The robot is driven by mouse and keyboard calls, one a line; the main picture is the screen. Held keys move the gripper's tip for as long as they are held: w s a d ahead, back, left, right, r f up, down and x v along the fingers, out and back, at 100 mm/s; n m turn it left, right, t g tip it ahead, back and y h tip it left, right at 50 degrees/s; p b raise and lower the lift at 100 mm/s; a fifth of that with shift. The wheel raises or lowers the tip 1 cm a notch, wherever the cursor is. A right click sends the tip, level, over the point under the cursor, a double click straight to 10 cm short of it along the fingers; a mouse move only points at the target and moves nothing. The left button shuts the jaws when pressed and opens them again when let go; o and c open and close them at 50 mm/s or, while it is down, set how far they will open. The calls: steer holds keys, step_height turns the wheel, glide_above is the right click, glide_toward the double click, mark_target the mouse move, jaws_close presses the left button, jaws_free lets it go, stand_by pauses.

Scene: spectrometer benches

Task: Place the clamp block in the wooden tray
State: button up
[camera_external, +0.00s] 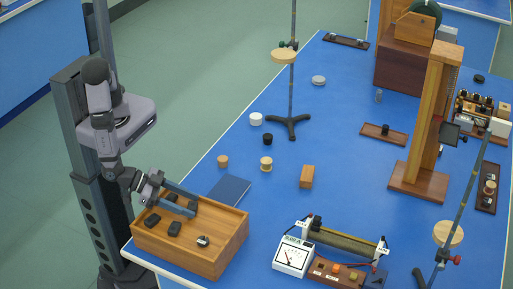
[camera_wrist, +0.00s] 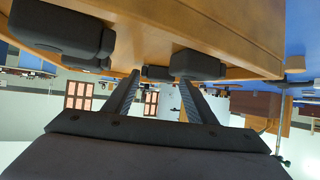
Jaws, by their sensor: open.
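The wooden tray (camera_external: 217,251) stands at the table's near left corner, with several small dark blocks inside. They include a block at its left (camera_external: 152,220), one near the middle (camera_external: 174,228), and one with a pale top (camera_external: 203,241). I cannot tell which is the clamp block. My gripper (camera_external: 194,207) is open, its fingers reaching over the tray's back part. In the wrist view, which looks inverted, my gripper (camera_wrist: 159,78) has a dark block (camera_wrist: 157,73) showing between the fingertips and another dark block (camera_wrist: 197,65) by the right finger. Neither is gripped.
A dark blue book (camera_external: 230,190) lies just behind the tray. A wooden block (camera_external: 307,176) and small round pieces (camera_external: 266,164) stand farther back. A meter (camera_external: 294,256) and coil (camera_external: 345,240) are to the right. A tripod stand (camera_external: 290,123) rises farther back.

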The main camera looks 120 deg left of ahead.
steer(key=shift+r, duration=0.2)
steer(key=v, duration=1.2)
steer(key=w+d+h, duration=0.1)
steer(key=w, duration=0.1)
steer(key=w+d+g+h, duration=0.1)
steer(key=w+h, duration=0.1)
steer(key=w+d+f+m+g+h, duration=0.1)
steer(key=w+h, duration=0.1)
steer(key=shift+f, duration=0.1)
steer(key=shift+w+a+m+g+h, duration=0.15)
steer(key=shift+w+m+g+h, duration=0.2)
steer(key=shift+g+h, duration=0.2)
steer(key=s+a+g, duration=0.1)
steer(key=a, duration=0.1)
steer(key=s+a+m+g+h, duration=0.1)
steer(key=s+a+g, duration=0.1)
steer(key=a, duration=0.1)
steer(key=s+a+m+g, duration=0.1)
steer(key=s+a, duration=0.1)
steer(key=a, duration=0.1)
steer(key=shift+a+f, duration=0.1)
steer(key=shift+a, duration=0.1)
steer(key=s+a+g+y, duration=0.2)
steer(key=s+a+g, duration=0.2)
steer(key=s+a, duration=0.5)
steer(key=a, duration=0.4)
steer(key=shift+s+m, duration=0.3)
steer(key=shift+m, duration=0.05)
